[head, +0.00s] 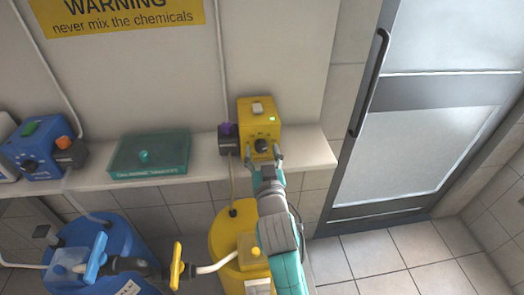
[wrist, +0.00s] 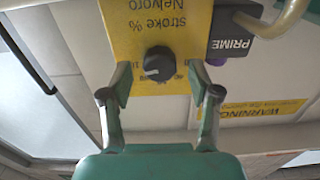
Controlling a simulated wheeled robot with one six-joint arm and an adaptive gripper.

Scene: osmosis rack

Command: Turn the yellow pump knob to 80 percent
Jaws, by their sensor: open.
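The yellow pump (head: 259,118) stands on the shelf in the head view, with a black knob (head: 261,145) low on its front face. The wrist view shows the knob (wrist: 159,63) with a light pointer mark, below the upside-down words "stroke %" on the yellow face (wrist: 160,22). The percent the knob points at cannot be read. My gripper (wrist: 160,95) is open and empty in the wrist view. Its two fingers lie on either side of the knob's line, apart from it. In the head view my gripper (head: 264,158) is right in front of the pump's knob.
A dark PRIME box (head: 229,139) with a purple knob adjoins the pump's left side. A teal box (head: 150,154) and a blue pump (head: 40,148) sit farther left on the shelf (head: 205,165). Yellow and blue drums stand below. The floor at right is clear before a door.

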